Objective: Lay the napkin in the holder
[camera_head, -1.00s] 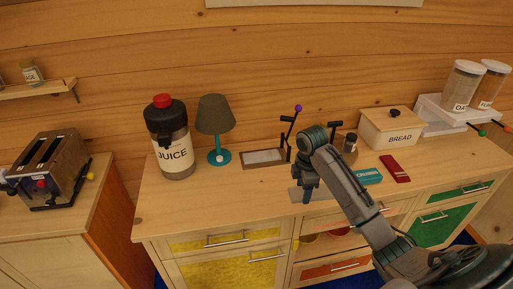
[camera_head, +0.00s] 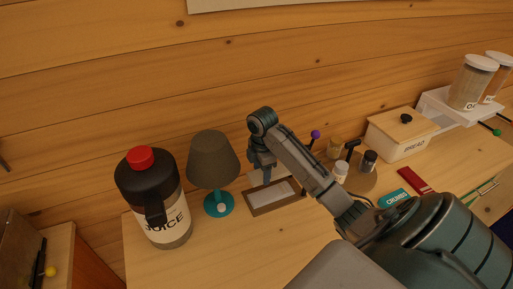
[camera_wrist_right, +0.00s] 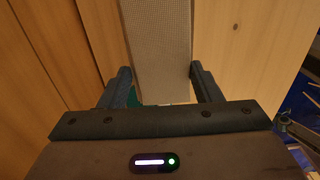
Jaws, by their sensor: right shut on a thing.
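My right gripper (camera_head: 263,176) is shut on the napkin, over the far left side of the holder. In the right wrist view the napkin (camera_wrist_right: 160,45) is a grey woven strip between the two fingers. In the head view only a pale bit of it (camera_head: 254,178) shows beside the fingers. The holder (camera_head: 262,210) is a shallow wooden frame with a pale inside, on the counter. Its arm's purple knob (camera_head: 315,133) shows behind my right arm, which hides part of the holder. I cannot tell whether the napkin touches the holder. My left gripper is not in view.
A teal lamp (camera_head: 214,160) stands close left of the holder, with a juice jug (camera_head: 153,200) farther left. Small jars (camera_head: 369,161) stand on a round board to the right. Beyond are a teal box (camera_head: 394,198), a red packet (camera_head: 412,180) and a bread box (camera_head: 398,136).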

